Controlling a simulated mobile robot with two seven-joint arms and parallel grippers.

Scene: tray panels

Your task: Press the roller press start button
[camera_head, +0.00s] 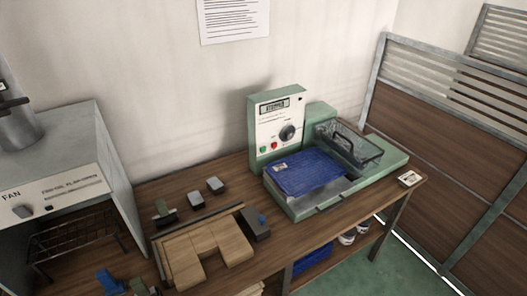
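The roller press (276,125) is a green machine at the back of the wooden bench. Its upright cream control panel has a dark label plate at the top and a black dial (287,132). Two small buttons sit low on the panel: a green one (263,150) at the left and a red one (273,146) beside it. Their lettering is too small to read. Neither of my grippers is in view.
A grey hood (60,140) labelled FAN stands at the left. Wooden pieces (205,250) and small grey blocks (215,185) lie on the bench left of the press. A slatted partition (440,130) stands at the right. Nothing visible blocks the button panel.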

